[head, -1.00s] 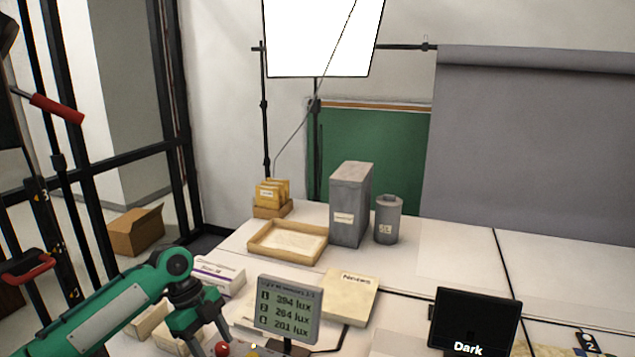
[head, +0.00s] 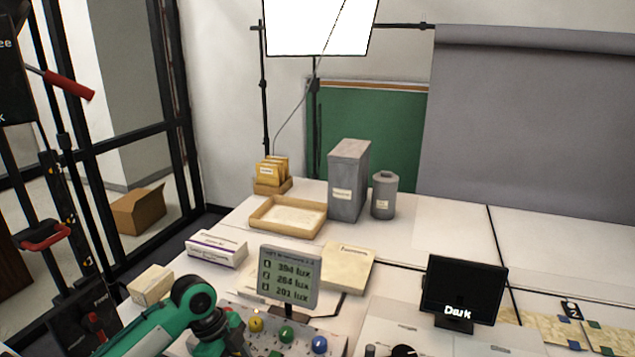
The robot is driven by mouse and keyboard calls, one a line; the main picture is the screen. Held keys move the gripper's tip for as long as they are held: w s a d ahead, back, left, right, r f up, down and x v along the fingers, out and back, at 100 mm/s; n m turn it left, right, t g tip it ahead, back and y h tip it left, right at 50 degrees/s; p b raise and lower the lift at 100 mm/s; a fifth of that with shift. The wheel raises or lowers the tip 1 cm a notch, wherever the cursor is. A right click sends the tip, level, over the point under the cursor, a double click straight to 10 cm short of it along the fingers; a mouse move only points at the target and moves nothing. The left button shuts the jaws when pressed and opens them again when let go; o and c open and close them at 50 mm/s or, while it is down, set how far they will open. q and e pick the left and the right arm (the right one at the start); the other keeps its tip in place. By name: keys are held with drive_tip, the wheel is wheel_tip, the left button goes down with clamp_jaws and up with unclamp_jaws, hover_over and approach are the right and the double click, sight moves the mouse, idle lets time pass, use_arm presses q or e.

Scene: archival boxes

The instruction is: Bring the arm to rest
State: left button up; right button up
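My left arm, green and black, comes in from the lower left in the head view. Its wrist is low, beside a control panel (head: 268,340) with yellow, green and blue knobs. The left gripper's fingertips are hidden or cut off at the bottom edge, so its opening does not show. My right arm and gripper do not show.
A lux display (head: 289,276) stands behind the panel, near a notebook (head: 347,268). A black "Dark" screen (head: 463,290) is at right. A wooden tray (head: 262,226), grey box (head: 347,180) and grey canister (head: 384,195) stand at the back. A white carton (head: 217,249) lies left.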

use_arm(q)
drive_tip(key=s+d+f+n+t, duration=0.35)
drive_tip(key=s+f+n, duration=0.4)
drive_tip(key=s, duration=0.45)
drive_tip(key=s+a+f+n+t+y, duration=0.1)
drive_tip(key=s+a+n+y, duration=0.1)
drive_tip(key=s+a+n, duration=0.4)
drive_tip(key=s+a+f+n+y, duration=0.1)
drive_tip(key=s+a+n+y, duration=0.1)
drive_tip(key=s+a+n, duration=0.5)
drive_tip(key=s+d+f+m+g+p, duration=0.1)
drive_tip(key=d+f, duration=0.1)
drive_tip(key=f, duration=1.2)
drive_tip(key=s+d+f+m+p, duration=0.1)
drive_tip(key=f, duration=1.3)
drive_tip(key=s+a+f+g+p, duration=0.1)
drive_tip(key=s+a+f+p, duration=0.1)
drive_tip(key=s+f, duration=1.6)
drive_tip(key=shift+s+a, duration=0.65)
drive_tip(key=shift+s, duration=0.15)
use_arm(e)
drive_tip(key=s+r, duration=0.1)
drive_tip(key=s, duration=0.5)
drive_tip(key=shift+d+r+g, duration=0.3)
